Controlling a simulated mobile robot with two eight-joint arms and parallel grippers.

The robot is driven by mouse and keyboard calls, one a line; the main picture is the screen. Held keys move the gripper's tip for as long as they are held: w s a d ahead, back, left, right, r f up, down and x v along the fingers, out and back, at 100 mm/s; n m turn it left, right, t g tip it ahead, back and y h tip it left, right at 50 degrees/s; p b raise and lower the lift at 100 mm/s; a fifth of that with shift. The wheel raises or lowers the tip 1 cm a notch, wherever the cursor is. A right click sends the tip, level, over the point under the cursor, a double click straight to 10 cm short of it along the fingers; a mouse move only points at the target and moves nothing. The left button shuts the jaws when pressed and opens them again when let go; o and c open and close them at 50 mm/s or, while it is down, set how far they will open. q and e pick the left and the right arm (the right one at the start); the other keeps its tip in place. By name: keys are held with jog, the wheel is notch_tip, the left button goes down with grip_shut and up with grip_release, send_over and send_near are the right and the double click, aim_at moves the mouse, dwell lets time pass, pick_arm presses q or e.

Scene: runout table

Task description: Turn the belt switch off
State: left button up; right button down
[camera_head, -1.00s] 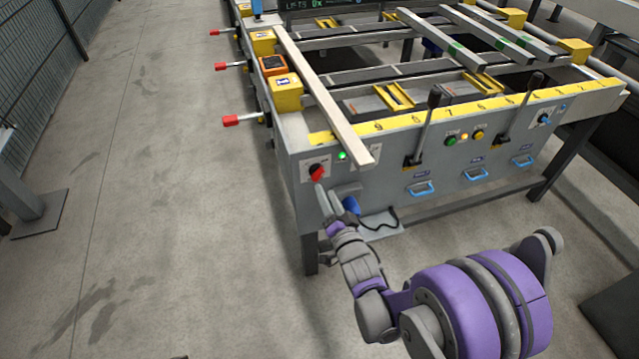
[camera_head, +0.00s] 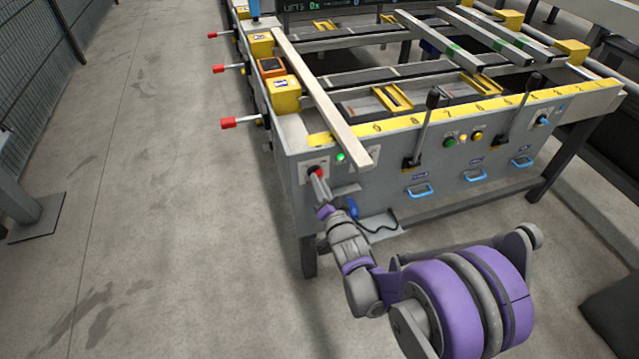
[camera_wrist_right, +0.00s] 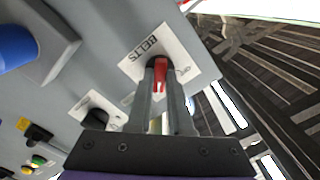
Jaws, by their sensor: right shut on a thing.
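The belt switch (camera_wrist_right: 160,74) is a red knob on a white plate marked BELTS (camera_wrist_right: 140,52), on the front panel at the near left corner of the table. In the head view only a bit of the red knob (camera_head: 314,170) shows past my fingers. My right gripper (camera_wrist_right: 160,80) is shut on the knob, with one finger on each side of it. It also shows in the head view (camera_head: 317,180), reaching up to the panel. A green lamp (camera_head: 340,156) is lit beside the switch. My left gripper is not in view.
A wooden board (camera_head: 325,100) lies along the table's left edge, its end overhanging the panel above the switch. Black levers (camera_head: 425,120) and blue handles (camera_head: 420,191) are further right. Red-tipped rods (camera_head: 240,122) stick out at left. The floor at left is clear.

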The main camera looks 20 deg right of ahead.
jog(key=shift+n, duration=0.3)
jog(key=shift+d+n, duration=0.1)
jog(key=shift+n, duration=8.5)
jog(key=c, duration=0.8)
grip_release()
